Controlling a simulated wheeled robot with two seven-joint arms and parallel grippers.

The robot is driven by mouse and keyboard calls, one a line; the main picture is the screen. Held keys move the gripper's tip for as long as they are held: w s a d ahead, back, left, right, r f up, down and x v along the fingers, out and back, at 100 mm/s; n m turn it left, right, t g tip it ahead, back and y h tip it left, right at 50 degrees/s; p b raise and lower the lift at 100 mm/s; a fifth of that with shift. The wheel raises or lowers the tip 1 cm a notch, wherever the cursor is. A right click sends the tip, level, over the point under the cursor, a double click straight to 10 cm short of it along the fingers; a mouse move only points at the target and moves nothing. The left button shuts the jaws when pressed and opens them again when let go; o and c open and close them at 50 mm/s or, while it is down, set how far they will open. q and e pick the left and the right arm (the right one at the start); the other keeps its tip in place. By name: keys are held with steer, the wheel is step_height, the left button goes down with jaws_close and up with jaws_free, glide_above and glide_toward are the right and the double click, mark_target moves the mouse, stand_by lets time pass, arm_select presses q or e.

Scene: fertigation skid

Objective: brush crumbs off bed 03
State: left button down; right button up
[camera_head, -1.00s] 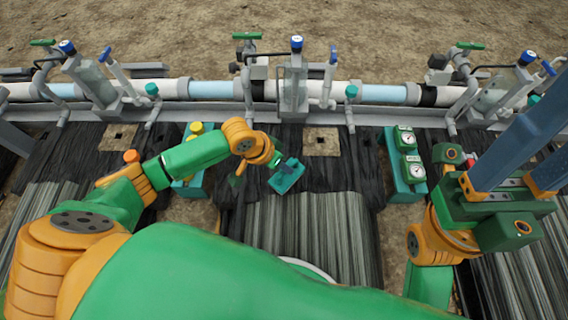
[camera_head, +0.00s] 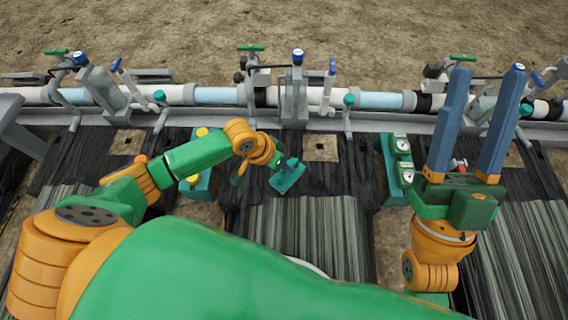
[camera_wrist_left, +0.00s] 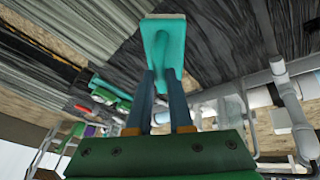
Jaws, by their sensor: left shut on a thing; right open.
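My left gripper (camera_head: 275,162) is shut on a teal brush-like tool (camera_head: 288,177), which it holds over the black-covered middle bed (camera_head: 262,193). The left wrist view also shows the tool (camera_wrist_left: 164,35) between the two blue fingers of the left gripper (camera_wrist_left: 163,76). Whether the tool touches the cover is unclear. A square opening (camera_head: 320,148) in this bed shows bare soil. I cannot make out crumbs, or a number that marks bed 03. My right gripper (camera_head: 488,72) is open and empty, its long blue fingers pointing up the picture over the right side.
A pipe manifold (camera_head: 215,95) with valves runs across behind the beds. A teal block with gauges (camera_head: 403,176) stands right of the middle bed. Another teal block with yellow knobs (camera_head: 203,184) stands to its left. A small red-handled part (camera_head: 458,163) shows between the right gripper's fingers.

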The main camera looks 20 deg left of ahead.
steer(key=w+f+m+g+h+p, duration=0.1)
steer(key=w+f+g+h, duration=0.2)
steer(key=w+f+g, duration=0.1)
steer(key=shift+w+f+g+p, duration=0.4)
steer(key=shift+w+f, duration=0.3)
steer(key=shift+f, duration=0.65)
steer(key=shift+a, duration=0.1)
